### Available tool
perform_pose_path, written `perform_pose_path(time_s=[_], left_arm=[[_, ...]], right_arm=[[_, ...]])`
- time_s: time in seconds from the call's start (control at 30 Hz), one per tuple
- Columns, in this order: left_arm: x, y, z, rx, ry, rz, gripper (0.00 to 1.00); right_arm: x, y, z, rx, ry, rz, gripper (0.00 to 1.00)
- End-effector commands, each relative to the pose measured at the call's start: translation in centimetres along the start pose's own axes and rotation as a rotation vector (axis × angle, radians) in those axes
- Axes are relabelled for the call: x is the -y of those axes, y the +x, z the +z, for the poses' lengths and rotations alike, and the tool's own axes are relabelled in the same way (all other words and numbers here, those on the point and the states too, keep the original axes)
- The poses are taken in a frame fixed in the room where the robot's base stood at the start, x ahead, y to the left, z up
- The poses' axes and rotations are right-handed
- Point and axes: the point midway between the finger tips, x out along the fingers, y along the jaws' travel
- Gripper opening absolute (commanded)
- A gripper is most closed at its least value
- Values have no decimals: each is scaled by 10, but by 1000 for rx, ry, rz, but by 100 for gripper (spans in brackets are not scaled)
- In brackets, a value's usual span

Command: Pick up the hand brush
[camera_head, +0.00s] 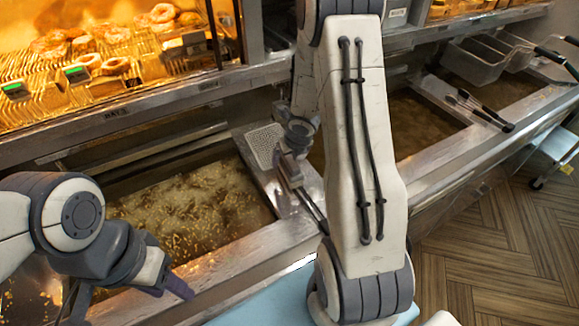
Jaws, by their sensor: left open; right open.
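I cannot make out a hand brush in the head view. My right gripper (290,168) is open, above the metal divider between two fryer vats, partly hidden by my own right arm. Dark, thin tong-like handles (313,211) lie just below it; whether it touches them is unclear. My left gripper (168,284) is open at the lower left, by the front edge of the left vat, with one purplish finger clearly showing.
The left vat (190,200) holds bubbling oil with crumbs. Dark tongs (480,110) lie on the right divider. A wire basket (480,62) is at the back right. A lit doughnut display (110,65) stands behind. A light-blue surface (265,307) is at the bottom.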

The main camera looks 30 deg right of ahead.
Motion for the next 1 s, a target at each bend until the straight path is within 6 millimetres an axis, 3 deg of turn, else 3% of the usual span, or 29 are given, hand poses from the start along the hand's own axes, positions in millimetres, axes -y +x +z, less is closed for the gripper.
perform_pose_path(time_s=[0.5, 0.53, 0.57, 0.77, 1.0], left_arm=[[0, 4, 0, 0, 0, 0, 50], [0, 4, 0, 0, 0, 0, 50], [0, 4, 0, 0, 0, 0, 50], [0, 4, 0, 0, 0, 0, 50], [0, 4, 0, 0, 0, 0, 50]], right_arm=[[0, 3, -1, 0, 0, 0, 95], [0, 3, -1, 0, 0, 0, 91], [0, 3, -1, 0, 0, 0, 80], [0, 3, -1, 0, 0, 0, 3], [0, 3, -1, 0, 0, 0, 0]])
